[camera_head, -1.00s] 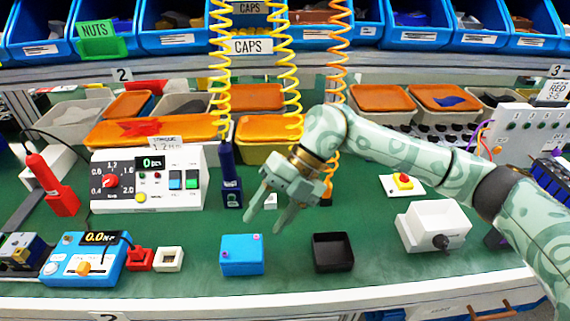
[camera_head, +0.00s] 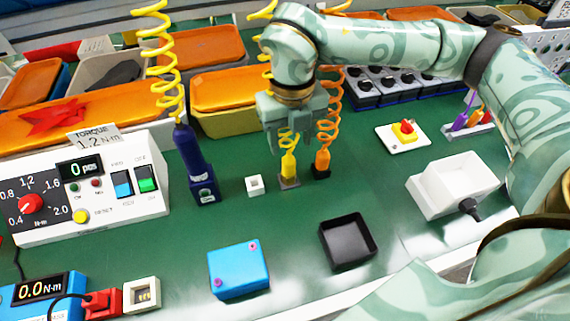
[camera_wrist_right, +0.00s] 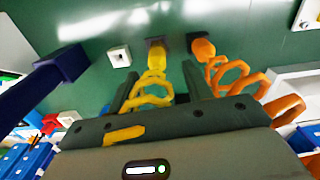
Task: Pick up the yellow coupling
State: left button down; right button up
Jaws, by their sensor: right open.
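The yellow coupling (camera_head: 289,166) stands upright on a small dark base on the green bench, with a yellow coiled hose rising from it. In the right wrist view the coupling (camera_wrist_right: 156,60) lies ahead of the finger ends. My right gripper (camera_head: 289,147) points down above the coupling, its fingers open on either side of the yellow coil. In the right wrist view the open fingers (camera_wrist_right: 160,80) show the coil between them, not clamped. The coil's upper part is hidden behind the gripper. My left gripper is not in view.
An orange coupling (camera_head: 322,163) with its own coil stands close on the right. A dark blue tool (camera_head: 194,165) and small white block (camera_head: 255,185) stand to the left. A blue box (camera_head: 238,270) and black tray (camera_head: 347,242) are in front.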

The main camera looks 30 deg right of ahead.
aim_at(289, 154)
notch_tip(289, 154, down, 2)
jog(key=shift+s+f+b, duration=0.1)
jog(key=shift+f+b, duration=0.05)
jog(key=shift+b, duration=0.2)
jog(key=f, duration=0.1)
jog(key=f+b, duration=0.1)
jog(key=f, duration=0.1)
jog(key=f+b, duration=0.1)
jog(key=shift+a+f, duration=0.3)
jog(key=shift+f, duration=0.1)
jog(key=shift+s+r, duration=0.1)
jog(key=shift+r, duration=0.05)
grip_shut()
